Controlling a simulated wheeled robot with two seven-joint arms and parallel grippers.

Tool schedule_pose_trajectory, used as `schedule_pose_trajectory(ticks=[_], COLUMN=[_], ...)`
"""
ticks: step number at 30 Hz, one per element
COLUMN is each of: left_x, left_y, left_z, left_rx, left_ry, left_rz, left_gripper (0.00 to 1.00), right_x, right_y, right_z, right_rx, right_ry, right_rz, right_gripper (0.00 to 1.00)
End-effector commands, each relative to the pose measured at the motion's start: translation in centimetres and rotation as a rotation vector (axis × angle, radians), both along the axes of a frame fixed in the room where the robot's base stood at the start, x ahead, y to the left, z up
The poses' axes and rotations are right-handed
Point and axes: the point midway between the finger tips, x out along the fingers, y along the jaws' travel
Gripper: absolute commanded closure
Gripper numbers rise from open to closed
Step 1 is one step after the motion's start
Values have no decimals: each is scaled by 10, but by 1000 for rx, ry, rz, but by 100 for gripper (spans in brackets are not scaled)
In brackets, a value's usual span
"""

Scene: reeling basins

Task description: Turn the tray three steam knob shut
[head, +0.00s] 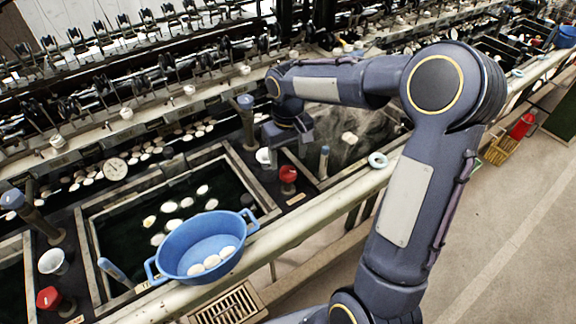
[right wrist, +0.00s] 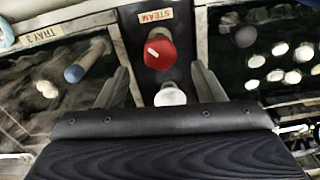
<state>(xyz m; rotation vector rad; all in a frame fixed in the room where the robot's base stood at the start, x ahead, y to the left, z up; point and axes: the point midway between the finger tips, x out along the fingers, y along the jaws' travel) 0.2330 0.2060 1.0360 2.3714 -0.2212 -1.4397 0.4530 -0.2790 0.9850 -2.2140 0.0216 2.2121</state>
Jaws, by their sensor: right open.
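The red steam knob (head: 288,174) stands on the dark strip between two basins. In the right wrist view the knob (right wrist: 160,52) has a pale mark on its face, under a STEAM label (right wrist: 156,15). A TRAY 3 label (right wrist: 48,33) shows on the left there. My right gripper (head: 290,134) is just behind and above the knob. In the right wrist view its two fingers (right wrist: 162,88) are apart, with a white cup (right wrist: 170,96) showing between them and the knob just beyond their tips. Nothing is held. My left gripper is out of view.
A blue basin (head: 180,240) with white cocoons rests on the front rail at left. Another red knob (head: 48,298) is at far left. A pale blue ring (head: 378,160) lies on the rail.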

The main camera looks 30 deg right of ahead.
Motion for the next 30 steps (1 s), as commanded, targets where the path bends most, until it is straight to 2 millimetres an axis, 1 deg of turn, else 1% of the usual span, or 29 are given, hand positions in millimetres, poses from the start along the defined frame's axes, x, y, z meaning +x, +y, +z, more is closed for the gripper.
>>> schedule_pose_trajectory(ticks=[1,3,9,13,19,20,27,30], left_x=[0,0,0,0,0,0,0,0], left_y=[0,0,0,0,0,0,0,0], left_z=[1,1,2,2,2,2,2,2], left_rx=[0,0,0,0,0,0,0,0], left_ry=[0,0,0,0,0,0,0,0], left_rz=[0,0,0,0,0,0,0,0], left_gripper=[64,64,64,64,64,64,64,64], right_x=[-1,-1,-1,-1,0,0,0,0], right_y=[0,0,0,0,0,0,0,0], right_z=[-10,-21,-44,-49,-49,-49,-49,-49], right_rx=[0,1,1,1,1,1,1,1], right_ry=[6,5,2,0,-1,0,-1,-1], right_rz=[0,1,0,0,0,0,1,1], right_gripper=[38,38,38,38,38,39,71,82])
